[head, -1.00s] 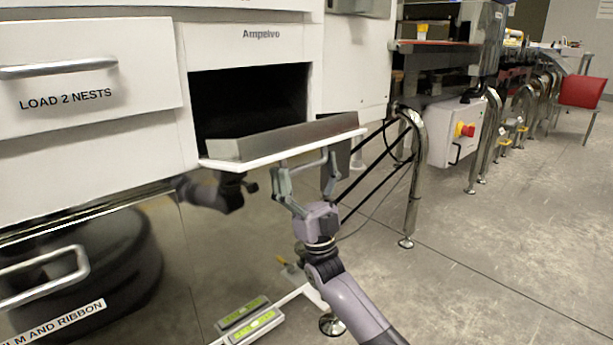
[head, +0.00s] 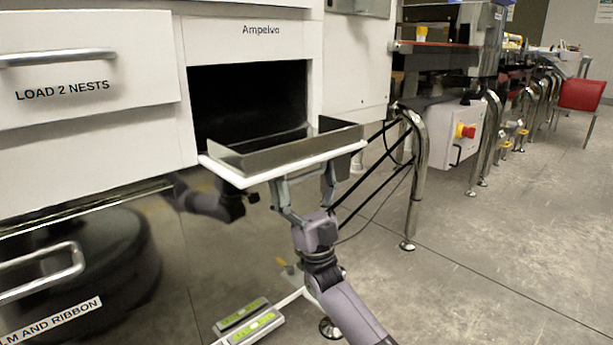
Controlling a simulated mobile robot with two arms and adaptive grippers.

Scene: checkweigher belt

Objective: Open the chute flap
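The chute flap (head: 300,161) is a white panel with a grey metal tray inside it, below the "Ampelvo" label. It is tilted outward from the dark chute opening (head: 248,100), and the tray's inside shows. My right gripper (head: 305,190) is under the flap's front edge, pointing up. Its two fingers are spread wide apart, with their tips close to or against the flap's underside. The flap hides the tips and any handle there, so contact is unclear.
A white drawer (head: 85,75) marked "LOAD 2 NESTS" is at left. Bent metal legs (head: 417,180) and black cables stand right of the flap. A green-topped low unit (head: 250,320) is on the floor below.

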